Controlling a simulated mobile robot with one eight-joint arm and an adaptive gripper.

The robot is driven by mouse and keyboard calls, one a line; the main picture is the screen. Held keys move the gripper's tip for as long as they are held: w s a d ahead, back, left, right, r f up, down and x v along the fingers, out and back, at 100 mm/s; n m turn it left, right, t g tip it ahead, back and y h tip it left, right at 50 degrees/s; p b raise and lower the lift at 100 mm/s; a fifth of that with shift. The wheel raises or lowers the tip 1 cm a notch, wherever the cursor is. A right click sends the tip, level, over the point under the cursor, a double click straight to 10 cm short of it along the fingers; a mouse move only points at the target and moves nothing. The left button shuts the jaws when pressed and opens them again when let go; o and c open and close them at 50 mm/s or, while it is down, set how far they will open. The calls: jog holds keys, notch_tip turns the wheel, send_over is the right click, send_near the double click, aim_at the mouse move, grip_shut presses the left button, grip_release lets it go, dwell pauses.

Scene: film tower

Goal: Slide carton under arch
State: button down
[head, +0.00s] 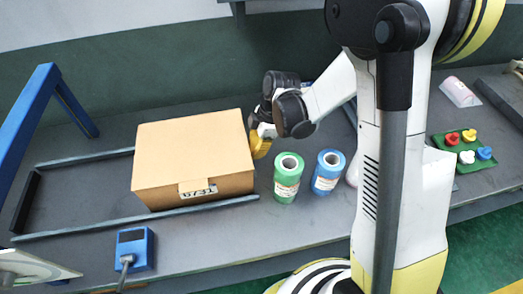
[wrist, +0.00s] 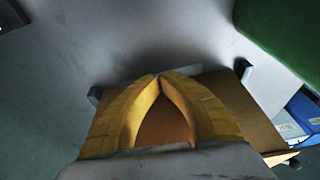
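The brown carton (head: 190,145) sits on the bench between two low rails, with a printed label on its near side. It also shows behind the fingers in the wrist view (wrist: 250,112). The blue arch (head: 30,125) stands at the left, apart from the carton; part of it is cut off by the picture edge. My gripper (head: 260,143) is at the carton's right side, low and very close to it; I cannot tell whether it touches. Its yellow fingers meet at the tips in the wrist view (wrist: 160,77), with nothing held between them.
A green roll (head: 288,178) and a blue roll (head: 328,172) stand just right of my gripper. The near rail (head: 100,223) and far rail (head: 85,159) run left, with clear bench between them.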

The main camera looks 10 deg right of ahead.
jog(key=shift+a, duration=0.1)
jog(key=a, duration=1.2)
jog(key=a+b, duration=0.1)
jog(key=a, duration=2.5)
jog(key=shift+s+a, duration=0.2)
jog(key=shift+s, duration=0.05)
